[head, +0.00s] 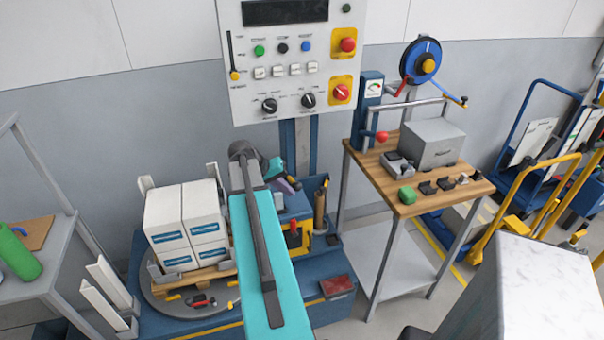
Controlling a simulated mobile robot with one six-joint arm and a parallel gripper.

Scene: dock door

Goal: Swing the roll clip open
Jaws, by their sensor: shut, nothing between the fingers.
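My gripper (292,185) is small in the head view, beyond the end of my teal arm, near the foot of the control panel's post. It is shut and empty, well left of and below the reel. My arm partly hides the area around it.
The control panel (290,60) stands between stacked white boxes (187,222) on a pallet and the wooden bench (420,195). The bench holds a grey box (432,143) and small devices. A red-knobbed lever (381,136) juts out beside it. Yellow-railed carts stand right.

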